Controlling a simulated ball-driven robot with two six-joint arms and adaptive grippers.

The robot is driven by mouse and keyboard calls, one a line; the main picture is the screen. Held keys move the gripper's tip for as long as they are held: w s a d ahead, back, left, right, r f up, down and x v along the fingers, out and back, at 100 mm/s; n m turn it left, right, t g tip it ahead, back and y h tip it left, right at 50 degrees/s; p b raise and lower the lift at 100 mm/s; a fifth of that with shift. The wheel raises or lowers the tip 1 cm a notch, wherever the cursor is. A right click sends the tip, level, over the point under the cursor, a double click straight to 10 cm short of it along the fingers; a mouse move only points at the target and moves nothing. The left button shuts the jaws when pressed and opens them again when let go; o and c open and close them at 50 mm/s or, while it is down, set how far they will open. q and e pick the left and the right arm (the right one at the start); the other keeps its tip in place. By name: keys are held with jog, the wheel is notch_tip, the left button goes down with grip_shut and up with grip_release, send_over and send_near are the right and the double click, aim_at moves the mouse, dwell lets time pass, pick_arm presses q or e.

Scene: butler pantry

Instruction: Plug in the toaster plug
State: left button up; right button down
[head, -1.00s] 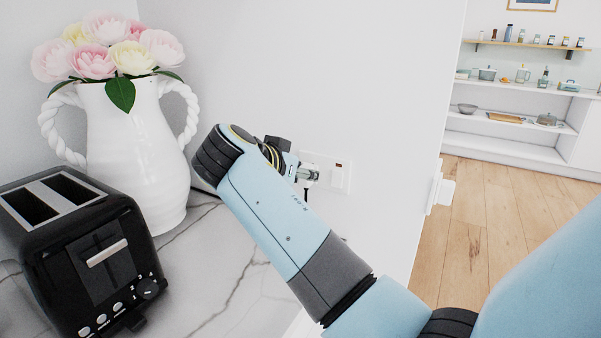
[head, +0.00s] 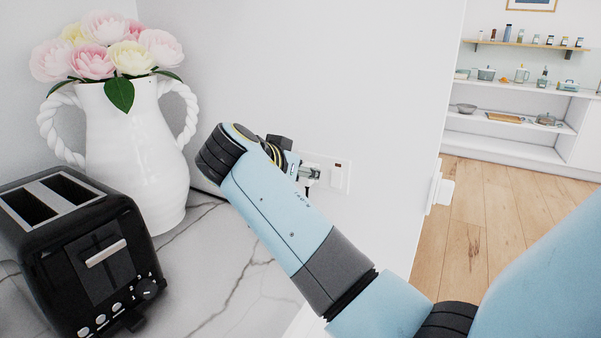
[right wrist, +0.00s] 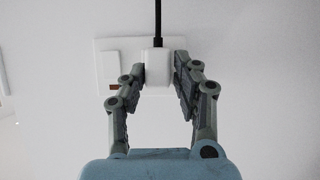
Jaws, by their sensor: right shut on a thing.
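The toaster plug (right wrist: 156,68) is white with a black cord (right wrist: 158,20), in the right wrist view. My right gripper (right wrist: 158,80) is shut on it, with a finger on each side. The plug is at the white wall socket plate (right wrist: 107,62), in front of its socket half. Whether its pins are fully in cannot be told. In the head view the socket plate (head: 338,178) shows beside my right gripper (head: 309,172), and the plug is mostly hidden there. The black toaster (head: 75,250) stands on the counter at the left. My left gripper is not in view.
A white vase (head: 135,150) with pink and yellow flowers stands behind the toaster. The marble counter (head: 215,270) is clear between the toaster and my right arm. A white switch (head: 446,191) sits by the wall's edge. Shelves (head: 520,85) stand far off at the right.

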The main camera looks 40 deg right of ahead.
jog(key=shift+d, duration=0.15)
jog(key=c, duration=0.9)
grip_release()
jog(key=shift+w+r, duration=0.1)
jog(key=shift+r, duration=0.05)
notch_tip(320, 180, up, 10)
jog(key=shift+f, duration=0.1)
